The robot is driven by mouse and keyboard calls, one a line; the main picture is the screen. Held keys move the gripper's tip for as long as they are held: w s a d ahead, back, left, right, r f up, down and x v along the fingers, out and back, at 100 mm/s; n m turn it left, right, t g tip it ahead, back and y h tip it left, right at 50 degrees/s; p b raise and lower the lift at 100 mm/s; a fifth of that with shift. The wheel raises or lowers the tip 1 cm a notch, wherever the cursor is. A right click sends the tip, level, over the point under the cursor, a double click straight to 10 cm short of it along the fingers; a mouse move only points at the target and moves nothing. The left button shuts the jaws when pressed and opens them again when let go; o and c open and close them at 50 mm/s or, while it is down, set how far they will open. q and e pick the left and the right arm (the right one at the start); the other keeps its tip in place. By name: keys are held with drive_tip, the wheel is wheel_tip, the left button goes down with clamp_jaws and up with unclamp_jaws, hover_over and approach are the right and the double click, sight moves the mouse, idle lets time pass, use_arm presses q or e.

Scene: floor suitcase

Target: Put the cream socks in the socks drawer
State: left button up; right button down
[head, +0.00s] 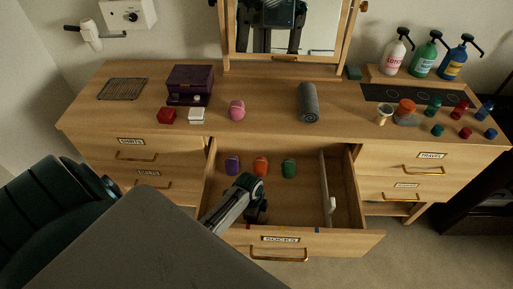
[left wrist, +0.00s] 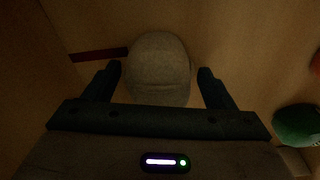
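The socks drawer (head: 300,238) is pulled open, its SOCKS label on the front. My left gripper (head: 257,214) reaches down inside it, near its front left part. In the left wrist view, a rounded pale bundle that looks like the cream socks (left wrist: 159,68) sits between the two fingers of my left gripper (left wrist: 160,78). Small gaps show on both sides, so the fingers are open around it. In the head view my gripper hides this bundle. My right gripper is not in view.
Purple (head: 232,165), orange (head: 260,167) and green (head: 289,168) sock bundles sit along the drawer's back. A pale divider (head: 326,190) stands to their right. A pink bundle (head: 237,110) and a grey roll (head: 308,102) lie on the dresser top. A dark green suitcase (head: 50,215) is at left.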

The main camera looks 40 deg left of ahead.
use_arm(q)
drive_tip(key=shift+r, duration=0.2)
drive_tip(key=r, duration=0.3)
drive_tip(key=a+r, duration=0.1)
drive_tip(key=r, duration=0.3)
drive_tip(key=r+b, duration=0.1)
drive_tip(key=r, duration=0.3)
drive_tip(key=shift+s+a, duration=0.2)
drive_tip(key=shift+r, duration=0.4)
